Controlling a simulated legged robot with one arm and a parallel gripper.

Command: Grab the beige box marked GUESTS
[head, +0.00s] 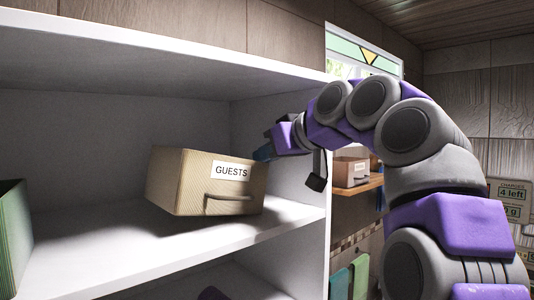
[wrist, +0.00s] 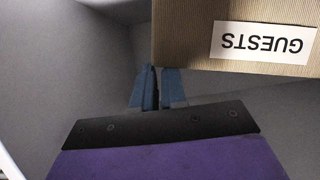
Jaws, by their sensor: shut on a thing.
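The beige box marked GUESTS (head: 185,190) is in the white shelf unit in the head view, its label and handle facing forward. It sits slightly tilted and looks raised off the shelf board, with a shadow below it. My gripper (head: 263,153) reaches in from the right and is shut at the box's back right side. In the wrist view the box (wrist: 185,40) fills the upper right, its label upside down. The blue fingers of my gripper (wrist: 159,80) close on the box's edge. The exact contact is partly hidden.
A green box (head: 14,240) stands at the left on the same white shelf (head: 110,262). The shelf's right side wall (head: 313,235) is close to my arm. Beyond it, another labelled box (head: 349,172) sits on a wooden shelf, above hanging towels (head: 350,278).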

